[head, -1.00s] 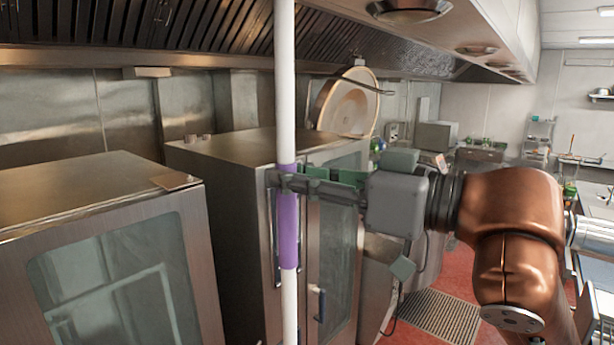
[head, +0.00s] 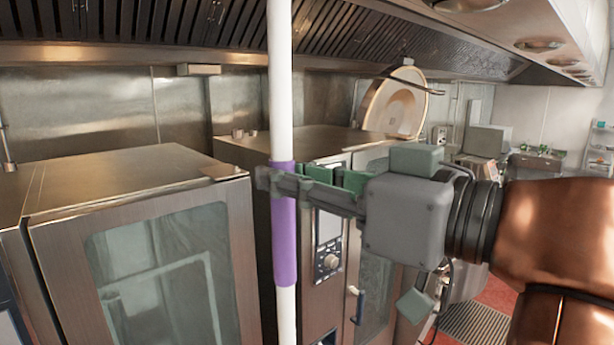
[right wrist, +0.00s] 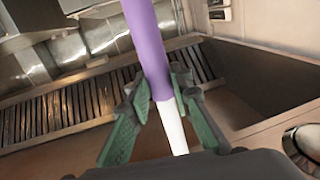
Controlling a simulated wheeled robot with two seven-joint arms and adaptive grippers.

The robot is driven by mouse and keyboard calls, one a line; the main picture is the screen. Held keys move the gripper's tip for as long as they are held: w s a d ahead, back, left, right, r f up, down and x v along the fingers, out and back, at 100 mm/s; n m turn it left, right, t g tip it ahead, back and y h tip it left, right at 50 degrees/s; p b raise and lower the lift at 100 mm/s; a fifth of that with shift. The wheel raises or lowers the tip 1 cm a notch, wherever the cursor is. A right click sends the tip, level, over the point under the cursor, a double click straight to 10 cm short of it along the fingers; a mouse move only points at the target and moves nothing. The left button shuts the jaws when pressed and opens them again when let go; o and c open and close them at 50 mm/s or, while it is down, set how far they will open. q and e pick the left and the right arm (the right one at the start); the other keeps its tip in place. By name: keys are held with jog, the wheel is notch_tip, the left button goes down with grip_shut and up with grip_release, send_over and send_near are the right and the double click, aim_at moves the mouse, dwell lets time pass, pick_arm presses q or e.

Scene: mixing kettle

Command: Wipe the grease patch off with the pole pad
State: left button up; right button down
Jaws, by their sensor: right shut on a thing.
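A white pole (head: 280,80) with a purple grip sleeve (head: 285,245) stands nearly upright in the head view. It runs out of the frame at top and bottom. My right gripper (head: 285,183) is shut on the purple sleeve near its upper end. In the right wrist view the green fingers (right wrist: 160,105) close around the pole where the purple sleeve (right wrist: 151,50) meets the white shaft (right wrist: 173,128). The pad and the grease patch are not visible in either view. My left gripper is not in view.
Two steel ovens stand ahead, a near one (head: 165,270) at left and another (head: 325,255) behind the pole. A slatted extractor hood (head: 180,25) hangs above. A tilted round kettle lid (head: 397,102) is behind. Red floor (head: 497,293) shows at lower right.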

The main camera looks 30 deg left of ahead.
aim_at(290, 248)
jog(key=shift+s+d+r, duration=0.1)
jog(key=shift+s+r, duration=0.1)
jog(key=shift+r, duration=0.2)
notch_tip(290, 248, down, 6)
jog(key=b, duration=0.4)
jog(key=shift+f+b, duration=0.15)
jog(key=shift+b, duration=0.2)
notch_tip(290, 248, down, 2)
jog(key=shift+s+f+b, duration=0.1)
jog(key=shift+f+b, duration=0.1)
jog(key=shift+b, duration=0.7)
jog(key=shift+f+b, duration=0.3)
jog(key=shift+f, duration=0.1)
